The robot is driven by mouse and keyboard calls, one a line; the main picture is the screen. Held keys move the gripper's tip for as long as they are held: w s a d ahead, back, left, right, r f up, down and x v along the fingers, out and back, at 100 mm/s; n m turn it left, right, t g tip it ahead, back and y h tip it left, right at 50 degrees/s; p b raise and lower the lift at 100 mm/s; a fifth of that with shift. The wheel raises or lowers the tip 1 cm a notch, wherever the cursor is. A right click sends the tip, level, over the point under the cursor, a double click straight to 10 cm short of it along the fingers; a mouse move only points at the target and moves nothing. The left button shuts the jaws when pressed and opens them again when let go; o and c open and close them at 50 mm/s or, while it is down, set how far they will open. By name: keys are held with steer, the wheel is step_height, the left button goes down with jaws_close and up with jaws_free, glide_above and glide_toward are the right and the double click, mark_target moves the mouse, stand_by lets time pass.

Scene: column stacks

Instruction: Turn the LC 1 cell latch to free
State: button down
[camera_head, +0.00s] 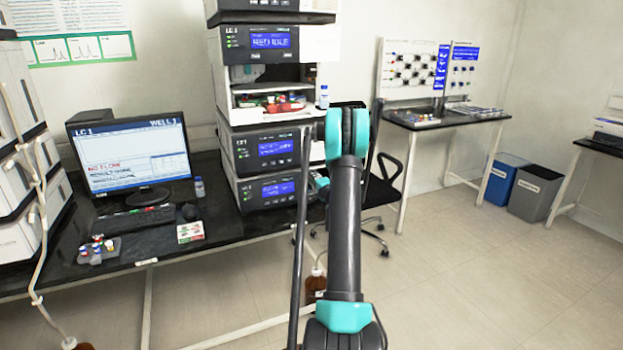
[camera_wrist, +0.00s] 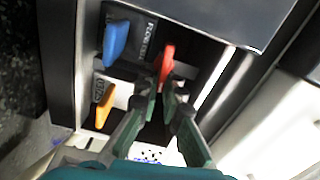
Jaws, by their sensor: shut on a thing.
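In the wrist view, my gripper (camera_wrist: 166,92) is shut on a red lever (camera_wrist: 167,62) on the dark front of a module. Its upper part shows above the fingertips. A blue lever (camera_wrist: 116,42) and an orange lever (camera_wrist: 105,106) stand to the left, apart from the fingers. Small labels lie beside the levers, but I cannot read them surely, so I cannot tell which lever is the cell latch. In the head view, the LC 1 stack (camera_head: 228,72) stands on the bench, and my arm hides my gripper and the levers.
A monitor (camera_head: 131,155) marked LC 1 stands left of the stack, with a keyboard (camera_head: 134,219) in front. A vial rack (camera_head: 97,252) is on the bench's front left. A black chair (camera_head: 378,190) is behind my arm.

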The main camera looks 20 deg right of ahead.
steer(key=c, duration=1.7)
jaws_free()
steer(key=shift+s+d, duration=0.2)
steer(key=shift+s, duration=3.85)
